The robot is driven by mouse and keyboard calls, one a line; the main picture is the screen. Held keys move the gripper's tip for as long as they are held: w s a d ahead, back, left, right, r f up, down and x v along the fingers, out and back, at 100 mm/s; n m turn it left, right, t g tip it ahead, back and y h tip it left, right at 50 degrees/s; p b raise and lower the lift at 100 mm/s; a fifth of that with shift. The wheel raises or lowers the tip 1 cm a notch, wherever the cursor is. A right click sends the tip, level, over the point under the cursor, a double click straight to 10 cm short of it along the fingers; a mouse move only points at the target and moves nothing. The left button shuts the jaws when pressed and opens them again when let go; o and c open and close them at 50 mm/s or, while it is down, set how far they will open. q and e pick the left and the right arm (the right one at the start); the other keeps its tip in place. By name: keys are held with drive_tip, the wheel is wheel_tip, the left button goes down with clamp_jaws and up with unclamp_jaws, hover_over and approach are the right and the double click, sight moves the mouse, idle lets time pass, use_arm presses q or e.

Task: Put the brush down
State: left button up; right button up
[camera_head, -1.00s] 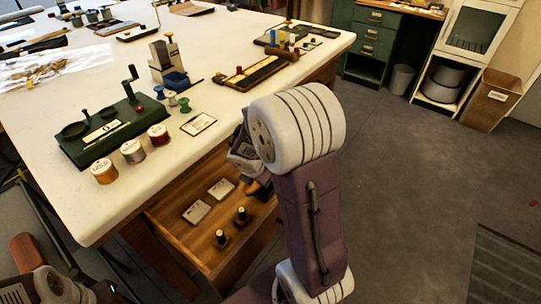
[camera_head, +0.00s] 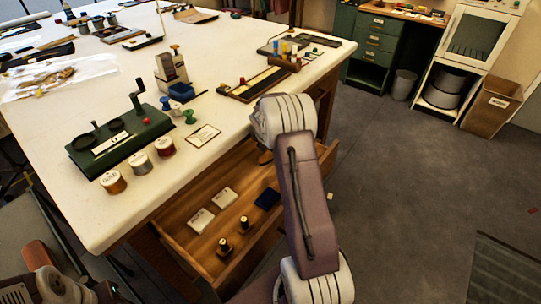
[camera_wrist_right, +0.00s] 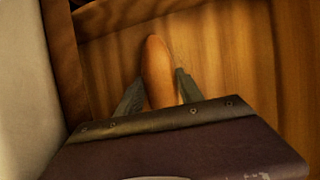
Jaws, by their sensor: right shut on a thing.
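The brush shows in the right wrist view as a rounded orange-brown handle (camera_wrist_right: 157,70); its other end is hidden. My right gripper (camera_wrist_right: 158,92) is shut on it, one finger on each side. Wooden boards lie below and beyond the handle. In the head view my right arm covers most of this gripper, and a small brown piece of the brush (camera_head: 265,157) shows beside it, over the back part of the open drawer (camera_head: 188,240). I cannot tell whether the brush touches the wood. Links of my left arm show at the lower left; its fingers are out of view.
On the white table (camera_head: 70,205) above are a green crank device (camera_head: 118,138), several thread spools (camera_head: 139,162) and a card (camera_head: 203,136).

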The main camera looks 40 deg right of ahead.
drive_tip(key=shift+w+d, duration=0.2)
drive_tip(key=shift+d, duration=0.05)
wheel_tip(320, 180, down, 4)
drive_tip(key=shift+r+b, duration=0.25)
drive_tip(key=shift+b, duration=0.55)
drive_tip(key=shift+f, duration=0.1)
drive_tip(key=o, duration=1.3)
